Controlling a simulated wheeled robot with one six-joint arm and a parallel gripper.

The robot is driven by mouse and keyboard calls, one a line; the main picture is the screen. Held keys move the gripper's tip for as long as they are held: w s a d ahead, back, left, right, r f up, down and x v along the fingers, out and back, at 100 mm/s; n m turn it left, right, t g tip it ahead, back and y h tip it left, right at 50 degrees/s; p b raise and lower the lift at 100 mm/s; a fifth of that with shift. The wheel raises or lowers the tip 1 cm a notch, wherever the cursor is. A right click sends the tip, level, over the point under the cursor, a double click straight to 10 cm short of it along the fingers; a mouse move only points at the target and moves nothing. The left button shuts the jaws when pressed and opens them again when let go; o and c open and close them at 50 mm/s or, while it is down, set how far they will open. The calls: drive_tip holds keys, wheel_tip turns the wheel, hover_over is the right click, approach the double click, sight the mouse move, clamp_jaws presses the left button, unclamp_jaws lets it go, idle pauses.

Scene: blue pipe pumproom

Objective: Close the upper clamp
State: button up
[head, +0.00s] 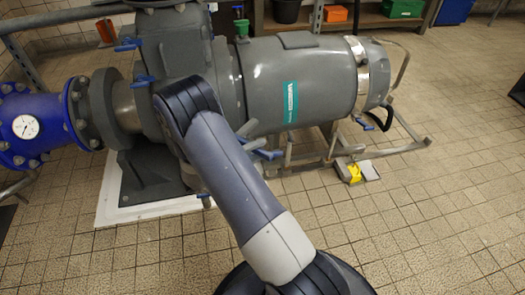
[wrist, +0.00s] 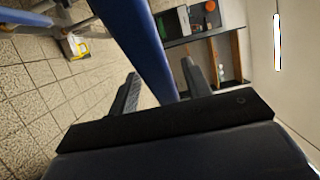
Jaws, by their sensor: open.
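Blue clamp levers show on the grey pump in the head view: an upper one (head: 130,44) at the top left of the casing and another (head: 143,81) below it. More blue levers (head: 262,152) are low, beside my arm. I cannot tell for certain which is the upper clamp. In the wrist view my gripper (wrist: 160,72) is open, fingers apart. A long blue bar (wrist: 148,42), probably a clamp lever seen close up, runs between the fingers. I cannot tell whether it touches them. My gripper is hidden in the head view.
The grey pump motor (head: 305,80) fills the middle, on a tubular frame (head: 400,148). A blue pipe with a gauge (head: 25,127) is at the left. A yellow and grey block (head: 355,172) lies on the tiles. A shelf (head: 370,19) stands behind. The right floor is clear.

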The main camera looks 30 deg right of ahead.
drive_tip(key=shift+d, duration=1.1)
clamp_jaws()
